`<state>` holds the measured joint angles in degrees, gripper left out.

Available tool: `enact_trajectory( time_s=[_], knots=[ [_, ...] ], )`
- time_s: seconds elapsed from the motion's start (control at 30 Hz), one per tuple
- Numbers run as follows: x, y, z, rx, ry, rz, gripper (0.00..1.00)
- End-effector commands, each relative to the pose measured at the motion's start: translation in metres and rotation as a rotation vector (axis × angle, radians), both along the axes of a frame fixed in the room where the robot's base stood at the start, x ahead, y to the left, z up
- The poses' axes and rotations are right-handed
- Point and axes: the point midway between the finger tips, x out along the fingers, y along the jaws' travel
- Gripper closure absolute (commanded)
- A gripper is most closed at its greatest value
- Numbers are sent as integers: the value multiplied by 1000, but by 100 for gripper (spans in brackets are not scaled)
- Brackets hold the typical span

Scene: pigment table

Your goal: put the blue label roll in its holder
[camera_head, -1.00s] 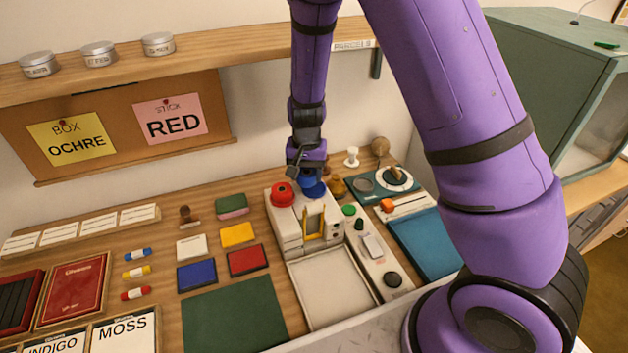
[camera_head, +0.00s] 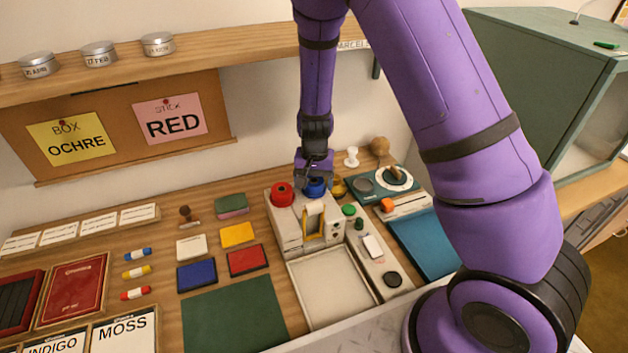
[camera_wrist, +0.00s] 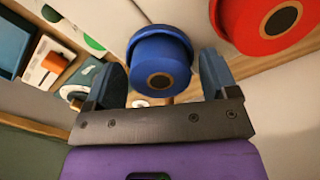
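The blue label roll (camera_head: 316,187) is at the back right of the white label machine (camera_head: 290,234), beside the red roll (camera_head: 283,195). In the wrist view the blue roll (camera_wrist: 158,50) shows its brown core end, with the red roll (camera_wrist: 262,22) to its right. My gripper (camera_head: 315,172) is over the blue roll from above. In the wrist view its two fingers (camera_wrist: 163,80) are apart, one on each side of the blue roll, with a visible gap on both sides. What supports the blue roll is hidden, and I cannot identify its holder.
A yellow frame (camera_head: 306,222) stands on the machine's front. An ochre object (camera_head: 338,187) is close right of the blue roll. A control strip with a green button (camera_head: 348,210) runs along the right side. An empty pale tray (camera_head: 331,289) lies in front. The shelf (camera_head: 215,50) is behind.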

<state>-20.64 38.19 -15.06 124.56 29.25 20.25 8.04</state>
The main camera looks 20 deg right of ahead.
Motion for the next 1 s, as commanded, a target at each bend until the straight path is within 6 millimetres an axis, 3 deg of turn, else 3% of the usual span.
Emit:
enact_trajectory(
  time_s=[0.37, 0.8, 1.0],
  knots=[
    [0, 0, 6, 0, -1, 0, 18],
    [0, 0, 66, 1, -3, 1, 18],
    [0, -1, 77, 0, -1, -1, 18]
  ],
)
